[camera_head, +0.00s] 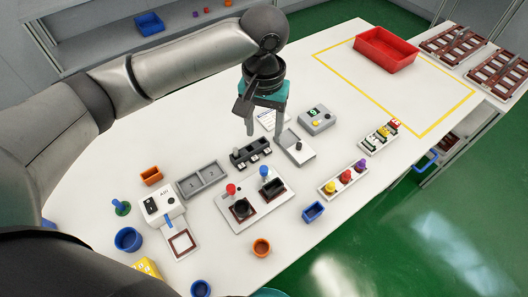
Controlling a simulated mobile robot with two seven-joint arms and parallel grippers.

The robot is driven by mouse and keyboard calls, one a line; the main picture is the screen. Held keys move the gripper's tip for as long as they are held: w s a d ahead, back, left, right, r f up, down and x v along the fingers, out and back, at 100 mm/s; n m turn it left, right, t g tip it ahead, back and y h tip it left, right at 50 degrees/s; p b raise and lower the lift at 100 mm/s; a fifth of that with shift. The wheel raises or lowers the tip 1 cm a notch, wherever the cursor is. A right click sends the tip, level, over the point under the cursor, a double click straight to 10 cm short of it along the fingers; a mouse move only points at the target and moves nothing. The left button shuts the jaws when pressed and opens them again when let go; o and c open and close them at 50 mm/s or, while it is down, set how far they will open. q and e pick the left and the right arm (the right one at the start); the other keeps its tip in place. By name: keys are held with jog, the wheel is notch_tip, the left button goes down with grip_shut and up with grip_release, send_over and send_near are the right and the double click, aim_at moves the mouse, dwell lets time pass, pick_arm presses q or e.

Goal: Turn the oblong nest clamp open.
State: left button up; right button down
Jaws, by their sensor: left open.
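A light grey fixture plate (249,218) lies on the white table at the centre. It carries two dark nests: a round-looking one (241,209) at left and an oblong one (273,188) at right. A blue-knobbed clamp (264,172) stands behind the oblong nest, and a red-knobbed one (231,190) stands behind the other. I cannot tell whether either clamp is open. My left gripper (264,132), teal with grey fingers, is open and empty, pointing down beyond the fixture, above and behind the blue knob.
Grey bins (203,180) and a white machine (161,205) are at left. A tray with coloured knobs (344,180) is at right. The yellow-outlined area has free room.

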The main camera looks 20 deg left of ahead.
aim_at(264, 168)
pick_arm(q)
notch_tip(264, 168, down, 14)
jog(key=shift+s+f+b, duration=0.1)
jog(key=shift+b, duration=1)
pick_arm(e)
notch_tip(264, 168, down, 2)
jog(key=shift+s+d+f, duration=0.1)
jog(key=shift+d+f, duration=0.05)
jog(key=shift+f, duration=0.05)
pick_arm(q)
grip_shut()
